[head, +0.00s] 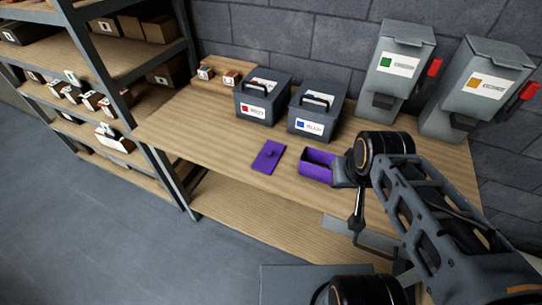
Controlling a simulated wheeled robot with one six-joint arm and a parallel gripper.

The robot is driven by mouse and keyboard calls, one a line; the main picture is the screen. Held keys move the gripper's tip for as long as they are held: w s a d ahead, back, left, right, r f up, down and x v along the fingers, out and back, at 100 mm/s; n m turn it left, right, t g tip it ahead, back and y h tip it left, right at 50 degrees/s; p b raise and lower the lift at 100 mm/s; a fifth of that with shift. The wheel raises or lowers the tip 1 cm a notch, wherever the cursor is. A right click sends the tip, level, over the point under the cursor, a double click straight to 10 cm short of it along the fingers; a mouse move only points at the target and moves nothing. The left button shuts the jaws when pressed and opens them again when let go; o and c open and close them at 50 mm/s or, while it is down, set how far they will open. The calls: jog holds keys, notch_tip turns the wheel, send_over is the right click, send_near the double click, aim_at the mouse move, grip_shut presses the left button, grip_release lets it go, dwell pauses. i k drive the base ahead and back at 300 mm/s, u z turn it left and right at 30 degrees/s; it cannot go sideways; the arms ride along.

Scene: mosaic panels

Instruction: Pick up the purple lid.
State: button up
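The purple lid (269,156) lies flat on the wooden worktop near its front edge, with a small knob on its upper face. An open purple box (317,167) stands just right of it; my arm hides part of its right side. My gripper (357,223) seems to hang below my arm's elbow, right of the box and well apart from the lid. It is small, dark and partly covered by my arm, so its finger opening cannot be made out. Nothing touches the lid.
Two grey handled boxes, one with a red label (257,112) and one with a blue label (310,125), stand behind the lid. Two grey dispensers (399,66) (478,86) stand at the back right. A shelf rack (117,65) is at left. The worktop (205,130) left of the lid is clear.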

aim_at(265, 161)
jog(key=k, duration=0.5)
jog(key=u, duration=1.85)
jog(key=i, duration=2)
jog(key=z, duration=2.35)
